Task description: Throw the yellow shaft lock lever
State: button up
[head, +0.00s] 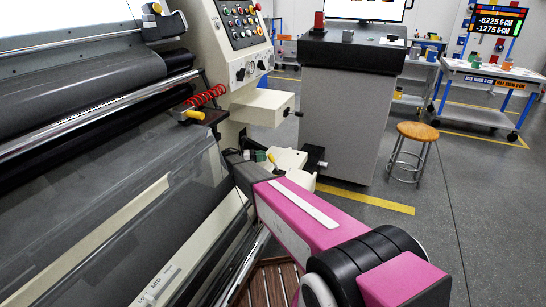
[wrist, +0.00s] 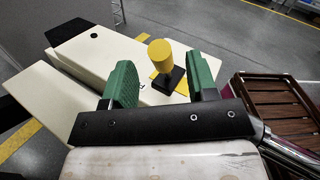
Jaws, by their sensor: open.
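The yellow shaft lock lever (wrist: 160,56) has a round yellow knob on a black base on a cream housing. In the wrist view it shows in the gap between the green fingers of my gripper (wrist: 162,78). My gripper is open and empty. I cannot tell whether the fingers reach around the lever or stop short of it. In the head view my gripper (head: 254,156) is small at the end of my pink arm, with a bit of the yellow lever (head: 272,158) just right of it. The lever's lower part is mostly hidden there.
The roller machine (head: 90,90) fills the left. Another yellow handle (head: 193,114) sits near a red coiled cable (head: 205,96). A grey cabinet (head: 345,120) and a stool (head: 417,130) stand beyond. A brown slatted platform (wrist: 272,105) is right of my gripper. Open floor lies at right.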

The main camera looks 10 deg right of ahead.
jog(key=d, duration=0.6)
jog(key=shift+s, duration=0.2)
jog(key=shift+a, duration=0.1)
grip_shut()
